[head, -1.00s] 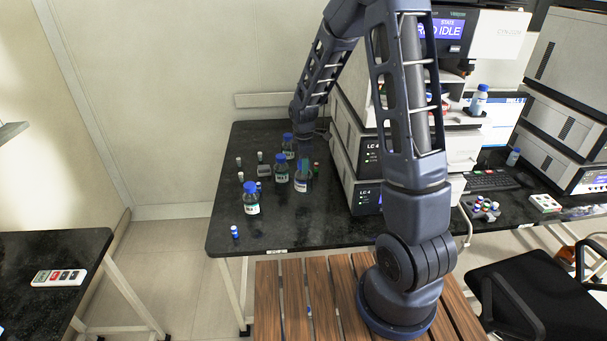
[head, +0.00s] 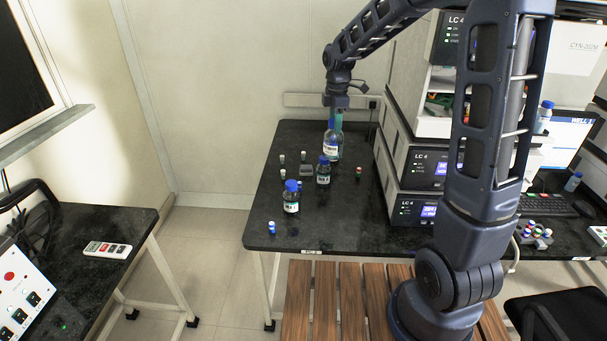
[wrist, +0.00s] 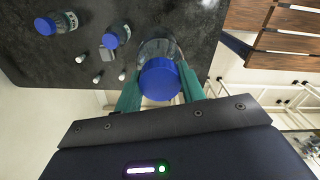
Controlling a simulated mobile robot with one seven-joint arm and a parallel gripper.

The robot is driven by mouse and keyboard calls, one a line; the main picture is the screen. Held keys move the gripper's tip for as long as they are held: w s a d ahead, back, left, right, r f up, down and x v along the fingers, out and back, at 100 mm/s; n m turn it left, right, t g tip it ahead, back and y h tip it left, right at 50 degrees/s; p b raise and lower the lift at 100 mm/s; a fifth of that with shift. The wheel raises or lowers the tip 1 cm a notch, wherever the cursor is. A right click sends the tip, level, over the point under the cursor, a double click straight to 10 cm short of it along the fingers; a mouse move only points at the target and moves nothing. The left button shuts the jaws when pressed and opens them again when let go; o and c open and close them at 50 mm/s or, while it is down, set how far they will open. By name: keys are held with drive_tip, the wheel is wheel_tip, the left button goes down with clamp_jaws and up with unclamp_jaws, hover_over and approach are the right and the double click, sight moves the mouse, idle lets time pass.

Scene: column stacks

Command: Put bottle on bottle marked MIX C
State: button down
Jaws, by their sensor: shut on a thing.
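My gripper (head: 338,117) is at the back of the dark bench. In the wrist view my teal fingers (wrist: 160,92) are shut around a clear bottle with a blue cap (wrist: 159,78). In the head view a labelled bottle (head: 331,148) shows just below the gripper. Bottle and fingers overlap there, so I cannot tell if another bottle stands behind or under it. Two more blue-capped bottles stand on the bench, one in the middle (head: 323,174) and one nearer the front (head: 291,202). Their labels are too small to read surely, so I cannot pick out MIX C.
Several small vials stand left of the bottles, and one with a blue cap (head: 272,228) is near the front edge. A small grey block (head: 306,170) lies among them. Stacked LC 4 instruments (head: 412,180) bound the right side. The bench's front right is clear.

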drive_tip(key=s+a+r+n, duration=0.2)
drive_tip(key=a+r+n, duration=0.1)
drive_tip(key=a+r, duration=0.3)
drive_tip(key=s+a+r+n, duration=0.2)
drive_tip(key=a+r+n, duration=0.15)
drive_tip(key=a, duration=0.55)
wheel_tip(320, 180, down, 19)
drive_tip(key=shift+d, duration=0.2)
drive_tip(key=shift+f+m, duration=0.1)
drive_tip(key=shift+m, duration=0.15)
drive_tip(key=c, duration=0.9)
unclamp_jaws()
drive_tip(key=shift+o, duration=0.2)
wheel_tip(320, 180, up, 12)
